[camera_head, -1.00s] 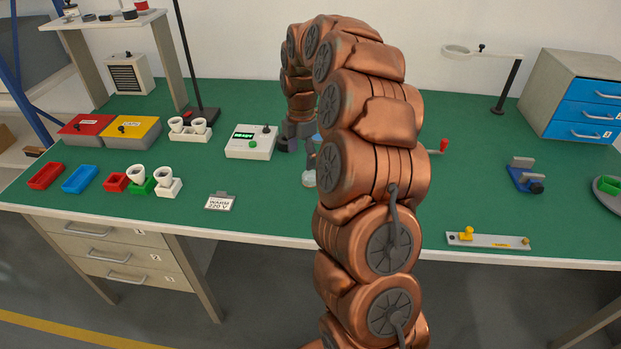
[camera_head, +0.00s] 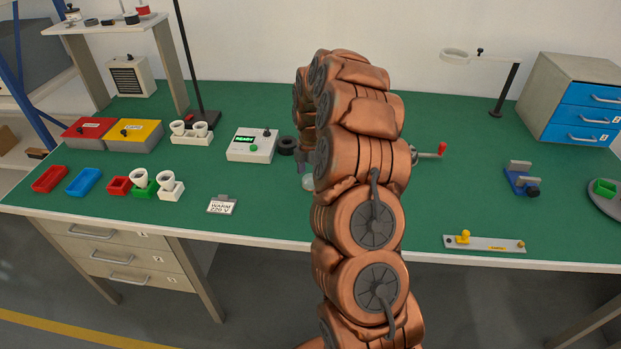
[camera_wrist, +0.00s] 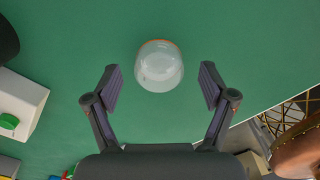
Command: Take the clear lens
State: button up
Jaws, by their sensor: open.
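The clear lens (camera_wrist: 159,67) is a rounded, see-through cup shape with a thin orange-red rim. It sits on the green bench top, ahead of and between my fingertips in the wrist view. In the head view the lens (camera_head: 308,183) shows as a small pale patch just left of my arm, partly hidden. My gripper (camera_wrist: 160,86) is open, a finger on either side of the lens's line, with clear gaps and nothing held. In the head view my arm mostly hides the gripper.
A white box with a green display (camera_head: 252,145) and a black ring (camera_head: 287,145) lie left of my arm. A red-handled tool (camera_head: 431,153) lies to the right. Green bench is bare around the lens.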

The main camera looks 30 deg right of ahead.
jog(key=shift+f, duration=0.25)
jog(key=c, duration=0.9)
jog(key=shift+o, duration=0.2)
jog(key=shift+w+r, duration=0.1)
